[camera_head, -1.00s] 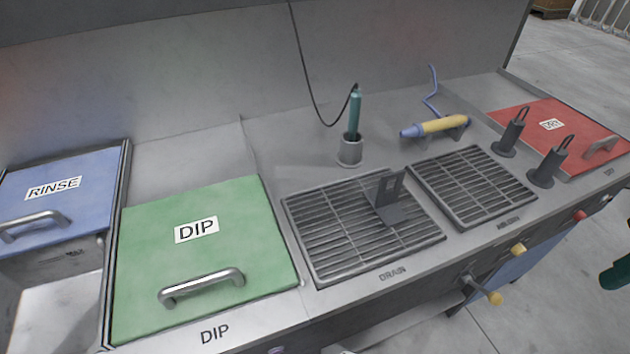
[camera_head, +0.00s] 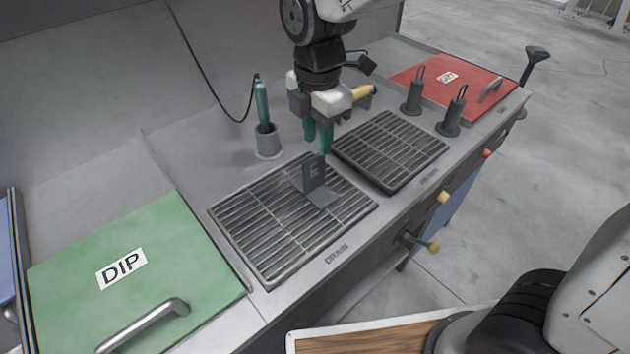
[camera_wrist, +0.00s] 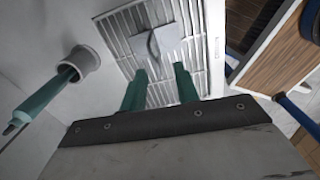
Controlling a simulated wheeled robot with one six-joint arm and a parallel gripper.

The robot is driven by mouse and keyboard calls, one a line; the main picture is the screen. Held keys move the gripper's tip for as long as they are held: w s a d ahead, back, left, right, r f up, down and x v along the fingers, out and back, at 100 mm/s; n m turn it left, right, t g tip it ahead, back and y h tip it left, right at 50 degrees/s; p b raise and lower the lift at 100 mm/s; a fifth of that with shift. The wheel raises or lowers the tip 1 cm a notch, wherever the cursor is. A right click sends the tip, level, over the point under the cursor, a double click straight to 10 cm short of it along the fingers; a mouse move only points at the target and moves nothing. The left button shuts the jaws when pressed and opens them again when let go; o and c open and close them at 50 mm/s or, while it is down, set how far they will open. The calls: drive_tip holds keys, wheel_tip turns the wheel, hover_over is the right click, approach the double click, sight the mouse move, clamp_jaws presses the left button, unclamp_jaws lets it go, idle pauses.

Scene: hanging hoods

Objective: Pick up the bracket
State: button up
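The bracket (camera_head: 316,178) is a dark grey L-shaped piece with a flat base and an upright plate with a slot. It stands on the drain grate (camera_head: 240,232), near its right side. My gripper (camera_head: 318,145) points down just above and behind the upright plate, with its two teal fingers apart. In the wrist view the bracket (camera_wrist: 158,40) shows beyond the fingertips (camera_wrist: 158,72), its upright seen nearly from above between the finger lines. The fingers look empty and apart from the bracket.
A teal-handled tool stands in a grey cup (camera_head: 267,142) left of my gripper, with a hanging cable. A second grate (camera_head: 390,150) lies to the right. Two dark posts (camera_head: 411,98) stand near the red lid (camera_head: 440,82). A green DIP lid (camera_head: 130,270) is at left.

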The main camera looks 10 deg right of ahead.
sight(314, 175)
drive_tip(key=shift+n, duration=0.4)
drive_tip(key=f, duration=0.8)
drive_tip(key=shift+w+a+f, duration=0.2)
drive_tip(key=shift+w+a, duration=0.05)
drive_tip(key=shift+w, duration=0.15)
clamp_jaws()
idle(0.6)
